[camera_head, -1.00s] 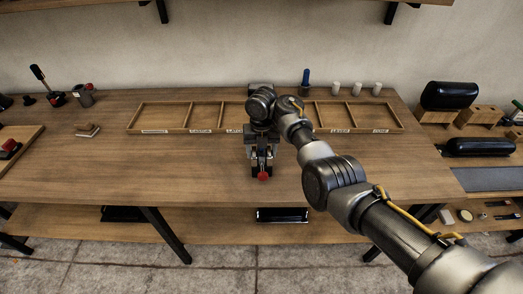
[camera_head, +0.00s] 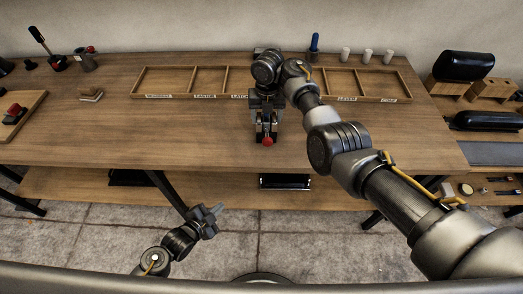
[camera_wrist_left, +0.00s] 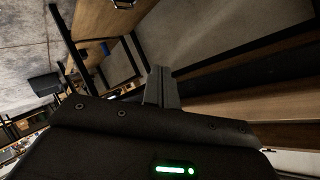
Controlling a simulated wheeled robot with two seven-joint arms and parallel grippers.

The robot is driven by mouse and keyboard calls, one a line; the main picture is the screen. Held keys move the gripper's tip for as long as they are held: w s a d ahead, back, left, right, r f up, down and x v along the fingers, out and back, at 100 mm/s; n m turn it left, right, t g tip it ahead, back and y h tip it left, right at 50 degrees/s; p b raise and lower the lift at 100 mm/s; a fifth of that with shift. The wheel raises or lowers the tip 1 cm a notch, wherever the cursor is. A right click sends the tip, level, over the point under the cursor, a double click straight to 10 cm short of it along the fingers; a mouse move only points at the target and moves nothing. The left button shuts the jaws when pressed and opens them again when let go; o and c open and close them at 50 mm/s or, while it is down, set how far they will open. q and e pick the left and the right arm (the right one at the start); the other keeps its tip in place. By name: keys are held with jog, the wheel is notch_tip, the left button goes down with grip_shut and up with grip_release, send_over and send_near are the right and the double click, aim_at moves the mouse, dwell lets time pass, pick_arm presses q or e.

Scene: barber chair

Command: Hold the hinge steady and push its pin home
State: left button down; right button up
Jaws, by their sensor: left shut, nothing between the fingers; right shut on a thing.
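My right gripper (camera_head: 266,115) points down over the workbench, largely hidden behind its own wrist. It is shut on a small dark piece that looks to be the hinge (camera_head: 259,138), near the bench's front. A red round end (camera_head: 267,141), perhaps the pin's head, sticks out toward me. How far the pin sits in the hinge cannot be told. My left gripper (camera_head: 215,211) is shut and empty, low in front of the bench and above the floor. Its closed fingers (camera_wrist_left: 161,86) also show in the left wrist view, with nothing between them.
A shallow labelled wooden tray (camera_head: 165,96) lies behind the right gripper. A blue-handled tool (camera_head: 314,42) and several white cylinders stand behind it. A wooden block (camera_head: 90,94) lies at left. The workbench (camera_head: 190,130) is clear left of the hinge; its front edge stands between the left gripper and the top.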

pick_arm(q)
jog(key=d+r+m+h, duration=0.3)
jog(key=r+m, duration=0.3)
jog(key=r, duration=0.4)
jog(key=d+r+m+t+h, duration=0.1)
jog(key=d+r+m+h, duration=0.2)
jog(key=r, duration=0.7)
jog(key=d+m, duration=0.2)
jog(key=m, duration=0.1)
jog(key=shift+r+t, duration=0.2)
jog(key=shift+t, duration=0.1)
jog(key=shift+d, duration=0.2)
send_near(271, 144)
jog(key=w+d, duration=0.3)
jog(key=d, duration=0.1)
jog(key=shift+w, duration=0.55)
